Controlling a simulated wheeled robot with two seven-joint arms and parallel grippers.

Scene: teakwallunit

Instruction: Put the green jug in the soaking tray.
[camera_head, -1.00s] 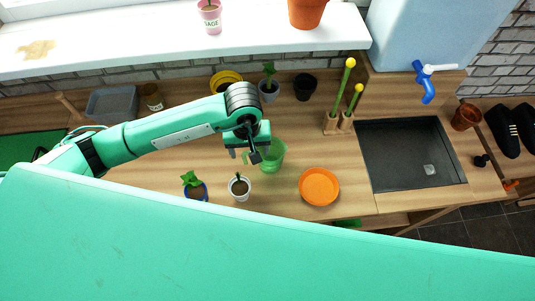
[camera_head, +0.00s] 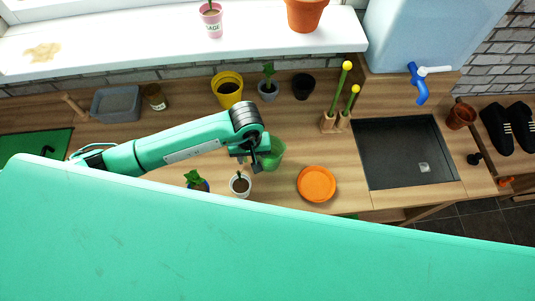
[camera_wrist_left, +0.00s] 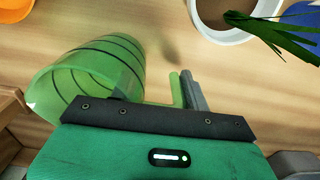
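The translucent green jug (camera_head: 273,154) stands on the wooden worktop in front of the small potted plants. In the left wrist view the jug (camera_wrist_left: 88,75) is at the left, with its upright handle (camera_wrist_left: 176,89) pointing right. My left gripper (camera_head: 247,160) is down beside the jug on its handle side. In the wrist view its fingers (camera_wrist_left: 157,89) are apart, with the handle between them, close to the right finger. A grey rectangular tub (camera_head: 116,104), which looks like the soaking tray, stands at the back left. My right gripper is not in view.
A white pot (camera_head: 240,186) and a blue pot (camera_head: 197,184) with plants stand near the gripper. An orange dish (camera_head: 317,184) lies right of the jug. A yellow pot (camera_head: 228,91) and brown jar (camera_head: 154,97) stand behind. The dark sink (camera_head: 405,152) is at the right.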

